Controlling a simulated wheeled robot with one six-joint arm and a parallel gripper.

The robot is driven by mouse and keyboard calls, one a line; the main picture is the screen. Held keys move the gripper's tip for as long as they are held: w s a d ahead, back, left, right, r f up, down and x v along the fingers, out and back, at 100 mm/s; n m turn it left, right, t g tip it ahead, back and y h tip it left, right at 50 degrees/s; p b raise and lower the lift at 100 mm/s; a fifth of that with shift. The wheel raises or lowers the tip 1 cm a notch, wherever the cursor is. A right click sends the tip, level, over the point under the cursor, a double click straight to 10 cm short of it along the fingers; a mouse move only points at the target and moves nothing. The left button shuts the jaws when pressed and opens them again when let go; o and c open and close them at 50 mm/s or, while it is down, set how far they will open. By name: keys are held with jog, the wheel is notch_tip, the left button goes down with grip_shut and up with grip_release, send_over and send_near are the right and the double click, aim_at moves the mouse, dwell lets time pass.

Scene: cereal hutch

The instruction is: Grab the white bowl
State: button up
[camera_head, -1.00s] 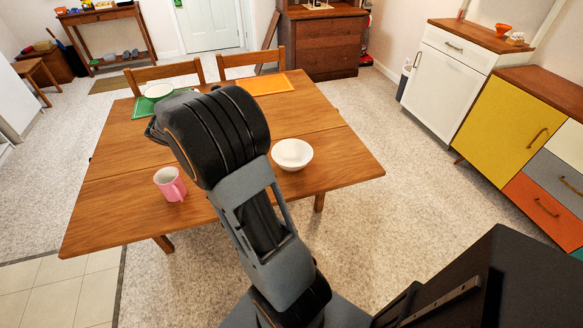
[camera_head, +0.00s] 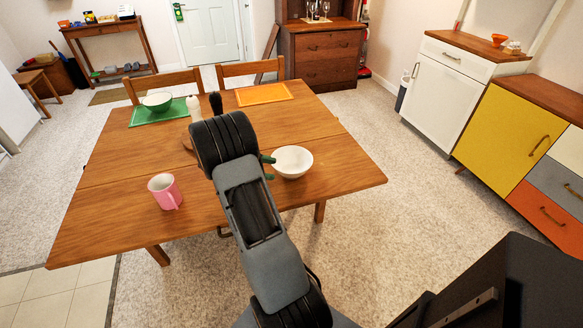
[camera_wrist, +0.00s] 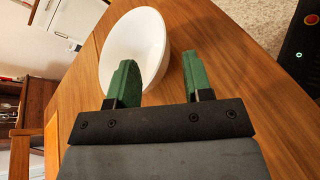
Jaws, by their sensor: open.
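The white bowl (camera_head: 293,163) sits upright on the wooden table (camera_head: 110,216), near its right front edge. My gripper (camera_head: 267,168) is at the bowl's left side, with its green fingertips partly hidden behind my arm. In the wrist view, my gripper (camera_wrist: 158,70) is open and empty-looking. One green finger overlaps the white bowl (camera_wrist: 128,40) and the other is outside its rim, so the near rim lies between them. Whether either finger touches the bowl cannot be told.
A pink mug (camera_head: 164,191) stands left of my arm. A white shaker (camera_head: 194,107) and a dark one (camera_head: 215,103) stand behind my arm. An orange mat (camera_head: 264,94) lies back right.

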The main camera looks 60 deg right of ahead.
aim_at(285, 173)
jog(key=shift+x, duration=2.9)
jog(key=shift+c, duration=0.4)
grip_shut()
jog(key=shift+r, duration=0.1)
